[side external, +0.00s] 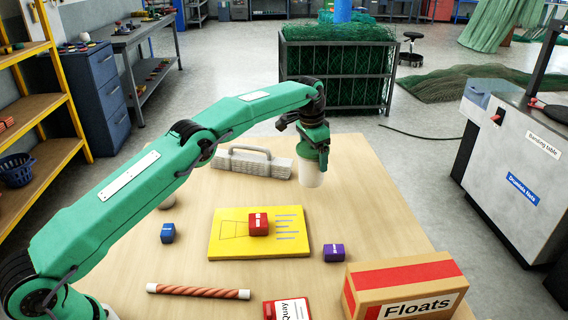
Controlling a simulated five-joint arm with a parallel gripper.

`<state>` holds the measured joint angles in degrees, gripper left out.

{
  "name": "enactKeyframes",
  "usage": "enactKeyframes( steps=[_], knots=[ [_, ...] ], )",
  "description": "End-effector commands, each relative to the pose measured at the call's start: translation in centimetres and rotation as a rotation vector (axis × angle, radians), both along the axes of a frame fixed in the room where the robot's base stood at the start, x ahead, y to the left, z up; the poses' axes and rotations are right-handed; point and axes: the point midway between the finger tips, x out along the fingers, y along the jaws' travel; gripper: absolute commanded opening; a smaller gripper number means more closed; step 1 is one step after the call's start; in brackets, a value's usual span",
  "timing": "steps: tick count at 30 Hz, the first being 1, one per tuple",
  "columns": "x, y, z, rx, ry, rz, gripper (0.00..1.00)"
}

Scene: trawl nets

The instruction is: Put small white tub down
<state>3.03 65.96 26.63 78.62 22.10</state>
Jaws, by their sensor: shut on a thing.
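The small white tub (311,172) hangs upright in my gripper (314,157), which points down over the back right part of the wooden table (375,190). The gripper is shut on the tub, and its fingers cover the tub's upper part. The tub appears to be above the tabletop, but I cannot tell the exact gap.
A yellow board (228,240) bears a red block (258,224). Blue (167,233) and purple (333,252) blocks, a striped rod (198,291) and a Floats box (405,290) lie nearer.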

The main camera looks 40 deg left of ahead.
Motion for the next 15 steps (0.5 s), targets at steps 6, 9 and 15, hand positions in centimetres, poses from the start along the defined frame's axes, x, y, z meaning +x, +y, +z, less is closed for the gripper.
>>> enactKeyframes(
  steps=[6,9,15],
  knots=[
    [0.41,0.7,-0.51,0.001,0.0,0.001,0.65],
    [0.45,0.76,-0.55,0.002,0.0,0.0,0.65],
    [0.43,0.74,-0.79,0.001,0.0,0.0,0.65]
  ],
)
